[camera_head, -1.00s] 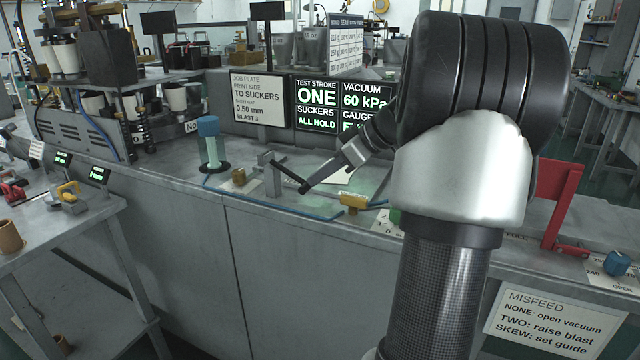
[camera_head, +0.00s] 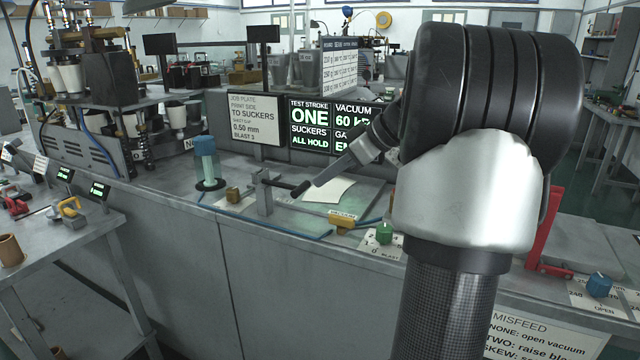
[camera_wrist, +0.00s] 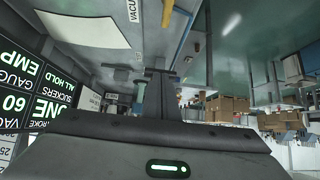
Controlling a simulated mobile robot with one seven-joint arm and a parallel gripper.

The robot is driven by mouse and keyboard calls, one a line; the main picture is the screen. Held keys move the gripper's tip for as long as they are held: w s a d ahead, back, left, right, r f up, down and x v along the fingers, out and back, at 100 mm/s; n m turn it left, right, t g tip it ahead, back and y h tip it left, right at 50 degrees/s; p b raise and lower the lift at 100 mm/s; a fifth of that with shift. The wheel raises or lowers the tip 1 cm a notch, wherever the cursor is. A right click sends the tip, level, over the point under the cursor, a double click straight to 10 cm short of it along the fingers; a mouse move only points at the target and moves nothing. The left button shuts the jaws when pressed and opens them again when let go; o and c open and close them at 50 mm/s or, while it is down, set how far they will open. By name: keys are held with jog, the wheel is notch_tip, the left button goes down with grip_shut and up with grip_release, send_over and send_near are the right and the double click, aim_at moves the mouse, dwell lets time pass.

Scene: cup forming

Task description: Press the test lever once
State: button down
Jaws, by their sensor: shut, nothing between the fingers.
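The test lever (camera_head: 279,183) is a dark bar on a grey upright bracket on the bench, left of my arm in the head view. Its handle slopes slightly down to the right and ends in a black grip. My gripper (camera_head: 314,185) is shut and empty, with its tips close to that black end. I cannot tell whether they touch. In the wrist view my gripper (camera_wrist: 160,76) points over the bench, and the lever is not clear. The screen (camera_head: 312,125) reads "TEST STROKE ONE" and "SUCKERS ALL HOLD".
A pale sheet (camera_head: 340,188) lies behind the lever. A yellow vacuum handle (camera_head: 342,220) and green blast knob (camera_head: 384,233) stand to its right. A blue-topped cylinder (camera_head: 205,155) and small brass block (camera_head: 233,194) stand to its left. A red frame (camera_head: 546,240) is further right.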

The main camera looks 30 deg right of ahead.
jog(key=v, duration=0.6)
jog(key=shift+s+d+f+p, duration=0.2)
jog(key=shift+s+f+p, duration=0.1)
jog(key=shift+s+p, duration=0.05)
dwell(0.4)
